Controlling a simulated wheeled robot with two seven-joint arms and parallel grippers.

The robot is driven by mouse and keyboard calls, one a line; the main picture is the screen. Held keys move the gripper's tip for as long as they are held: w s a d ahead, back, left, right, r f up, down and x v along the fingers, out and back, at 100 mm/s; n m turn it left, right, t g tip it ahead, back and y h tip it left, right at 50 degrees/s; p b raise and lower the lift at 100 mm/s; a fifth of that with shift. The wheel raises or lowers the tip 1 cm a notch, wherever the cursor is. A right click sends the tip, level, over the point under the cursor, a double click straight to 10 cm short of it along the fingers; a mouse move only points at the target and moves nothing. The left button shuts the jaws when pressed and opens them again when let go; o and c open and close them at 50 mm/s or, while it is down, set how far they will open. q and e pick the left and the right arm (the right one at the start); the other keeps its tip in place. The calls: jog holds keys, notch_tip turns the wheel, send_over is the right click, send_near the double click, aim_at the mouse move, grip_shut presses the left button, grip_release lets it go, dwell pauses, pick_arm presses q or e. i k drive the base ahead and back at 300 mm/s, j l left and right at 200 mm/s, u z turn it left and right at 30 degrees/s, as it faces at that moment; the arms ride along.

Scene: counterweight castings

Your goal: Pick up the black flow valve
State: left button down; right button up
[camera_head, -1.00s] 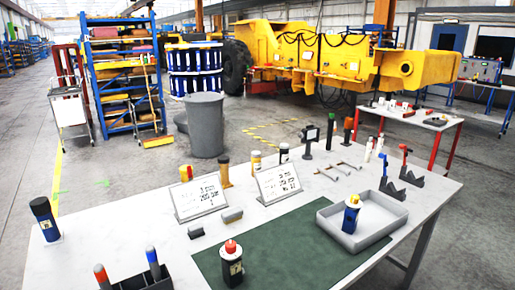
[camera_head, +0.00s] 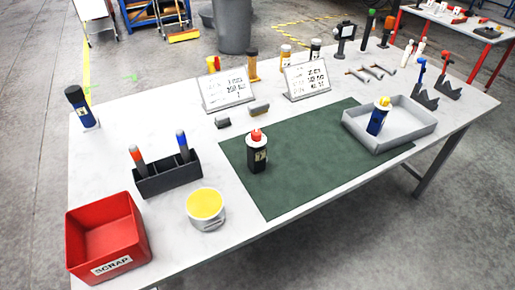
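A blue piece with a black top (camera_head: 80,107) stands at the table's far left. Neither of my grippers shows in the head view.
On the white table (camera_head: 150,100) are a red SCRAP bin (camera_head: 105,238), a yellow-topped round tin (camera_head: 205,208), a black holder (camera_head: 168,180) with two markers, two sign stands (camera_head: 226,90) and two small grey blocks (camera_head: 259,108). Several tools and bottles line the back edge.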

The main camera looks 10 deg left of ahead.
aim_at(256, 151)
jog(key=i+l+u, duration=0.15)
jog(key=l+u, duration=0.15)
jog(key=i+l+u, duration=0.15)
jog(key=l+u, duration=0.45)
jog(key=l, duration=0.2)
jog(key=i+l+u, duration=0.1)
jog(key=l+u, duration=0.2)
jog(key=l, duration=0.15)
